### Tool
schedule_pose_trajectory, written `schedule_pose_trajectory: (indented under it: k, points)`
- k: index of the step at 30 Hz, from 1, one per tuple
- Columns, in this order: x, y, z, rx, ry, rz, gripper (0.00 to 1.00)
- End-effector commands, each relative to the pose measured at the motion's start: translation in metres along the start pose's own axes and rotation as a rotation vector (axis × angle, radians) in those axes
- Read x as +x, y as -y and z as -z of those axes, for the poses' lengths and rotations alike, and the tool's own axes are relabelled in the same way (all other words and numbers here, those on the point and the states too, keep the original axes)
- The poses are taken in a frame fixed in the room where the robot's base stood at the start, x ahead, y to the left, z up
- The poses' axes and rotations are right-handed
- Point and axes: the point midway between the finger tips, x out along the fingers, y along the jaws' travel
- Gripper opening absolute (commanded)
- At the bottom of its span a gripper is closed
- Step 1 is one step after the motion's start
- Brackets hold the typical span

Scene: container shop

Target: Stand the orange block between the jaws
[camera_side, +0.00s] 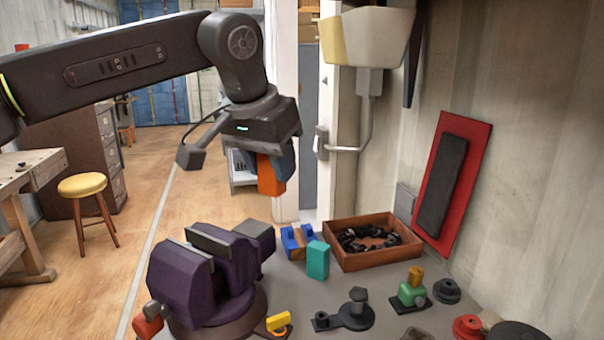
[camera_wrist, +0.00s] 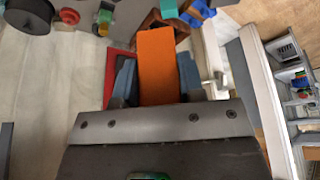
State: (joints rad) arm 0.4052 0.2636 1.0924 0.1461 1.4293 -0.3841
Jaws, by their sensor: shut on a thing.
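The orange block (camera_side: 268,177) is held by my gripper (camera_side: 277,168), in the air above the bench. In the wrist view the orange block (camera_wrist: 157,68) sits between the two blue-grey fingers of my gripper (camera_wrist: 157,80), which are shut on it. The purple vise (camera_side: 190,278) stands on the bench at lower left in the side view, below and to the left of my gripper. Its jaws (camera_side: 214,243) show a grey top face and a gap that I cannot judge well. Nothing is seen standing between them.
A blue block (camera_side: 297,240) and a teal block (camera_side: 318,261) stand right of the vise. Clamps and small fittings (camera_side: 357,310) lie at front right. A red panel (camera_side: 478,150) leans on the wall.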

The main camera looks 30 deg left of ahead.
Motion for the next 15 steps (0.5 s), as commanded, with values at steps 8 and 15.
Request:
schedule_pose_trajectory:
  k: [8,15]
  points:
    - [-0.009,0.081,-0.015,-0.014,-0.006,0.002,0.0]
    - [-0.011,0.129,-0.037,-0.02,-0.012,0.004,0.0]
